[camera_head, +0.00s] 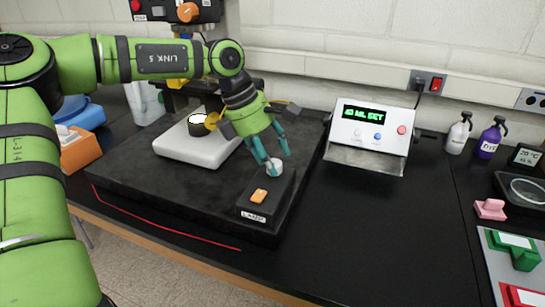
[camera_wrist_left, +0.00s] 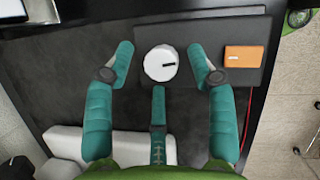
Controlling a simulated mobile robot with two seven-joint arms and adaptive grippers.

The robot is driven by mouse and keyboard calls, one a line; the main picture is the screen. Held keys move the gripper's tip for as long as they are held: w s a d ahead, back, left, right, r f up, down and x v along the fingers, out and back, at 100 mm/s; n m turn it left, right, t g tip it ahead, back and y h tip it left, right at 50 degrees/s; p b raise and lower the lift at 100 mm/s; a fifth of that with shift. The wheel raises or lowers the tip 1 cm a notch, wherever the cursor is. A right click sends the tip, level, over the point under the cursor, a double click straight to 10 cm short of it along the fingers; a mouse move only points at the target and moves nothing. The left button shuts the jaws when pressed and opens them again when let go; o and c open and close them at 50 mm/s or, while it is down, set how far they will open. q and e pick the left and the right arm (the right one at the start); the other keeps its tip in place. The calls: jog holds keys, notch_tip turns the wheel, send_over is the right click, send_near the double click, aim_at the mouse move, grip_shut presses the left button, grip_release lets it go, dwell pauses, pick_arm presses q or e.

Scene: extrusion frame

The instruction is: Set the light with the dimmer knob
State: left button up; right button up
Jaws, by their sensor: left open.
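The white round dimmer knob (camera_head: 274,168) sits on a black control box (camera_head: 256,209) with an orange rocker switch (camera_head: 259,196) and a small label. My left gripper (camera_head: 276,158) reaches down over the knob. In the left wrist view, the knob (camera_wrist_left: 160,63) with its dark pointer mark lies between the teal fingers, a gap on each side; a third finger points at it from below. The fingers are open; contact is not visible. A bright white disc (camera_head: 198,119) tops a dark round piece on the white base. My right gripper is out of view.
A dispenser box (camera_head: 370,128) reading "40 ML SET" stands right of the black slab (camera_head: 130,178). Spray bottles (camera_head: 490,138), a pink block (camera_head: 490,209) and a dark tray with a dish (camera_head: 524,190) are farther right. The bench between is clear.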

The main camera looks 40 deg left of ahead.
pick_arm(q)
jog(key=v, duration=1.1)
jog(key=shift+d+r, duration=0.25)
